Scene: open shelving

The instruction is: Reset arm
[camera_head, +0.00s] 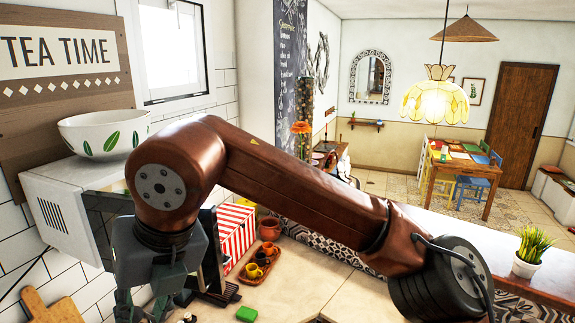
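One of my arms, brown with dark joints (300,195), crosses the middle of the view. It runs from a dark joint at the lower right to a wrist at the left. I take it as my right arm, since it comes in from the right. Its grey-green gripper (140,300) hangs down below the wrist, above the counter. The bottom edge cuts off its fingertips, so its opening and anything in it cannot be seen. My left gripper is not in view.
A white microwave (60,215) with a leaf-patterned bowl (105,133) on top stands behind the gripper. A striped box (236,232), a tray of cups (250,277), a green block (246,314) and a cutting board (52,310) are nearby. A potted plant (529,255) stands right.

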